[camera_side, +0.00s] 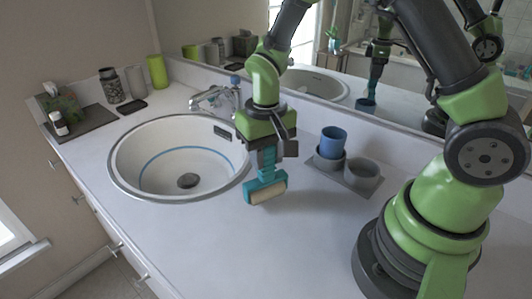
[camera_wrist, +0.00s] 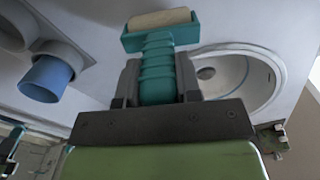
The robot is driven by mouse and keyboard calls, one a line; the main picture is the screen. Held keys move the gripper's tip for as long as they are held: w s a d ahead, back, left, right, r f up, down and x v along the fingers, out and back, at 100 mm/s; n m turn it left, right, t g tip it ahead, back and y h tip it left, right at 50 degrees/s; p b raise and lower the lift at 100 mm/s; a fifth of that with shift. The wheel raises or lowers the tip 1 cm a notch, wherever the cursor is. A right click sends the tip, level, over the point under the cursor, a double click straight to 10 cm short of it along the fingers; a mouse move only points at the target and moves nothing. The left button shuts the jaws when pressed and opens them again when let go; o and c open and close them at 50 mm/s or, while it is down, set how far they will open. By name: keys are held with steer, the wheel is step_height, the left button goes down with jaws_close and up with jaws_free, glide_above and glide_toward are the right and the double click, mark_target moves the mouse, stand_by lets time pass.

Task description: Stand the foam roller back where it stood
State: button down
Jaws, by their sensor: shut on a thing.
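The foam roller (camera_side: 268,192) has a teal frame and handle with a pale beige roll at its lower end. My gripper (camera_side: 268,150) is shut on its teal handle and holds it upright, roll down, over the counter just right of the sink. In the wrist view the teal handle of the foam roller (camera_wrist: 157,60) lies between the jaws of my gripper (camera_wrist: 157,82), with the roll at the far end. I cannot tell whether the roll touches the counter.
The round sink (camera_side: 125,175) and its faucet (camera_side: 213,97) are close on the left. A mirror (camera_side: 400,97) runs along the back. Counter in front of the roller is clear. Several bottles and a tray (camera_side: 88,124) stand far left.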

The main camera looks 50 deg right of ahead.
steer(key=shift+f, duration=0.65)
stand_by(0.5)
steer(key=c, duration=0.7)
jaws_free()
steer(key=shift+c, duration=0.2)
steer(key=shift+r, duration=0.15)
steer(key=shift+r, duration=3.9)
step_height(320, 180, up, 10)
